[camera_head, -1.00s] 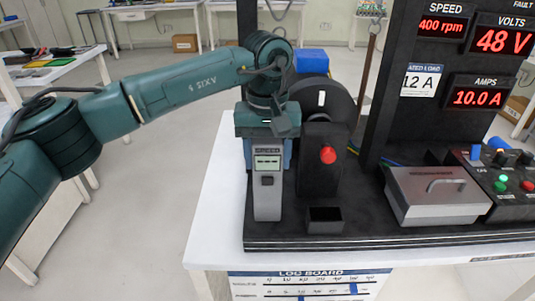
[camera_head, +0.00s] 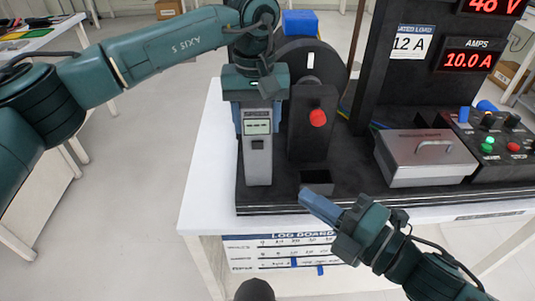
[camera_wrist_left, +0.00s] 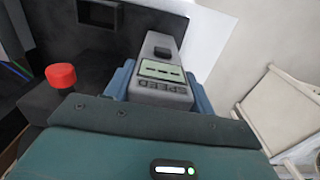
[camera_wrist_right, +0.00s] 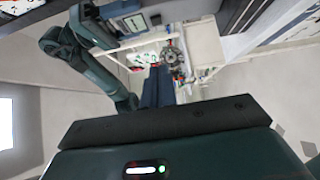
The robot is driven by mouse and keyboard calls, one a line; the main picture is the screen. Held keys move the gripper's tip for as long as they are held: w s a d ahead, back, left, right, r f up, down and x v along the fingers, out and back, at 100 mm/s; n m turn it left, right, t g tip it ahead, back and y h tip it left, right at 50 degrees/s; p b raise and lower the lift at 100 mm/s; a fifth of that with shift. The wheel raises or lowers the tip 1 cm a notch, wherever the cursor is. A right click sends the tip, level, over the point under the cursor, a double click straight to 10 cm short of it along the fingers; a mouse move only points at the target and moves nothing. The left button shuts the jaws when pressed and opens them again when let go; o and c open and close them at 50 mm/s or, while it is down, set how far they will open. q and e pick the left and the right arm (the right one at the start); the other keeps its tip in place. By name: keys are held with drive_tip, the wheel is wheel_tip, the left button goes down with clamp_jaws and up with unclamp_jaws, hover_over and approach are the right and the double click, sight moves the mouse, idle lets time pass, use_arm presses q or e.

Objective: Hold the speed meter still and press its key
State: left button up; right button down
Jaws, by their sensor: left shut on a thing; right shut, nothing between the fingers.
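The speed meter (camera_head: 257,160) is a grey handheld unit with a greenish display and a dark key (camera_head: 257,145) below it. It stands upright at the left front of the black rig base. My left gripper (camera_head: 256,118) is shut on its upper part, with blue fingers on both sides. In the left wrist view the meter (camera_wrist_left: 160,88) sits between these fingers, its display showing dashes. My right gripper (camera_head: 308,194) is shut and empty, its blue fingertips near the front edge of the rig, right of and below the meter, not touching it.
A red knob (camera_head: 318,117) on a black post stands right of the meter. A small black open box (camera_head: 317,182) sits in front of it. A grey lidded case (camera_head: 425,157) and a button panel (camera_head: 492,145) lie further right.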

use_arm(q)
drive_tip(key=shift+s+f, duration=0.1)
drive_tip(key=shift+f, duration=0.2)
use_arm(e)
approach(257, 145)
drive_tip(key=s+a+x, duration=0.1)
drive_tip(key=x, duration=0.5)
drive_tip(key=shift+w+f, duration=0.1)
drive_tip(key=shift+w, duration=0.25)
